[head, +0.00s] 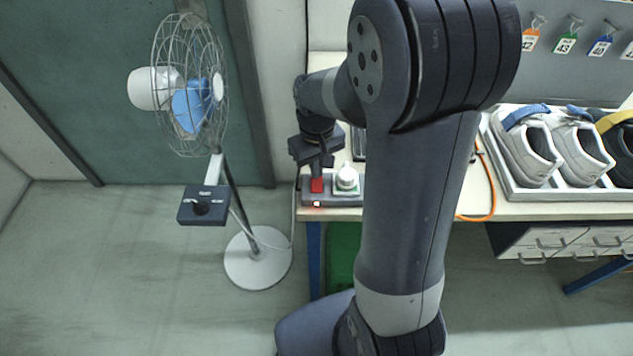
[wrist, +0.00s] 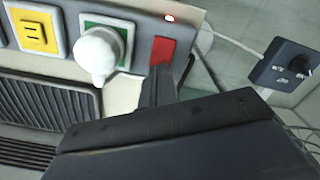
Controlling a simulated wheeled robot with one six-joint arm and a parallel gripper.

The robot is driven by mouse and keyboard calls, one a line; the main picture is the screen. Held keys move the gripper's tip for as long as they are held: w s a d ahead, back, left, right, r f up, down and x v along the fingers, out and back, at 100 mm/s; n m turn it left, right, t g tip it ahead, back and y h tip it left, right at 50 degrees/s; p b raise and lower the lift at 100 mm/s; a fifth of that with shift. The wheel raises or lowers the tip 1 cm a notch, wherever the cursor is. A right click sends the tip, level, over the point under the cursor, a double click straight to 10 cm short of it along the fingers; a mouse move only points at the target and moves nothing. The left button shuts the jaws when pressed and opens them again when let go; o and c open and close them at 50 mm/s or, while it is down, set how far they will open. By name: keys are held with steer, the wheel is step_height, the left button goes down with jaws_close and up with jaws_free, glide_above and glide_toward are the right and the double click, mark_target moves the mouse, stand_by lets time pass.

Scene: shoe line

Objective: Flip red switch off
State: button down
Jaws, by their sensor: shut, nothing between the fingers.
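The red switch (head: 317,185) sits at the left end of a grey power strip (head: 352,201) on the workbench's left corner. It also shows in the wrist view (wrist: 163,50), near a small lit red lamp (wrist: 169,18) at the strip's edge. My gripper (head: 317,172) is shut and empty, pointing down at the switch. In the wrist view its fingertips (wrist: 161,70) are at the near edge of the red switch and cover part of it. I cannot tell whether they touch it.
A white plug (wrist: 97,52) stands in the green socket beside the switch, with a yellow socket (wrist: 34,32) further left. A fan (head: 190,90) with a control box (head: 203,206) stands left of the bench. White shoes (head: 527,148) sit on a tray at right.

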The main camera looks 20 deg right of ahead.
steer(key=shift+f+b, duration=0.7)
steer(key=shift+f, duration=0.3)
steer(key=shift+r, duration=0.2)
step_height(320, 180, up, 7)
steer(key=p, duration=0.6)
steer(key=shift+f, duration=0.1)
steer(key=shift+f, duration=0.2)
stand_by(0.3)
step_height(320, 180, down, 7)
steer(key=b, duration=0.6)
steer(key=shift+r, duration=0.25)
